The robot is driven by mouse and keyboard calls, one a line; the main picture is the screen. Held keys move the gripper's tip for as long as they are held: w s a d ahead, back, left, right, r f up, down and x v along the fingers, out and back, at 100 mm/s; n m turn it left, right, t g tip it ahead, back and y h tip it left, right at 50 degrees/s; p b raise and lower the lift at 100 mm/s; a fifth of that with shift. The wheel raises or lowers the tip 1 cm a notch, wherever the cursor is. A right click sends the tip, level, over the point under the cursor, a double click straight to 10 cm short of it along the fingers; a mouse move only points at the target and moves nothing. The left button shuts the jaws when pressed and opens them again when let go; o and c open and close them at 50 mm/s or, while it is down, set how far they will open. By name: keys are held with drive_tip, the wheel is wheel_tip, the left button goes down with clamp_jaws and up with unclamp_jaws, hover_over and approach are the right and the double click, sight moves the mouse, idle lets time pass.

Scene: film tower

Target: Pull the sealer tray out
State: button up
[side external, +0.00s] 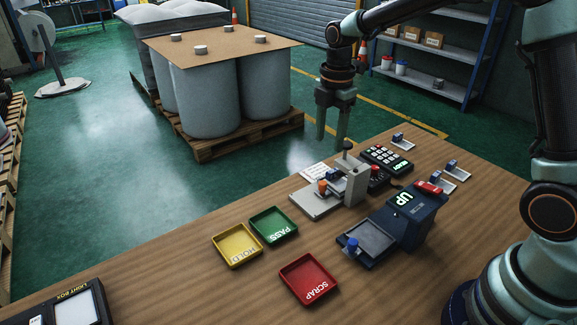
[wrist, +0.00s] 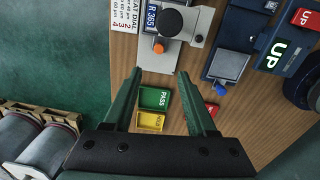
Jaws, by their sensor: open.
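The sealer (side external: 408,222) is a dark blue box with a green "UP" display, on the right of the bench. Its tray (side external: 371,238) is a grey plate in a dark frame at the box's front-left side. A blue knob (side external: 352,245) stands at the tray's front edge. In the wrist view, the tray (wrist: 228,66) and knob (wrist: 222,90) are right of my fingers. My gripper (side external: 333,136) is open and empty, pointing down above the bench's far side. It is apart from the tray and knob, as the wrist view of its fingers (wrist: 160,75) also shows.
A grey tester (side external: 342,187) with an orange knob and black-topped post stands beside the sealer, below my gripper. Green PASS (side external: 273,226), yellow HOLD (side external: 237,245) and red SCRAP (side external: 308,279) trays lie in front. Bare bench surrounds these trays.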

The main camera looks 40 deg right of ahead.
sight(323, 183)
drive_tip(key=shift+n, duration=0.5)
drive_tip(key=f, duration=1.3)
drive_tip(key=shift+w, duration=0.4)
clamp_jaws()
drive_tip(key=shift+a, duration=0.1)
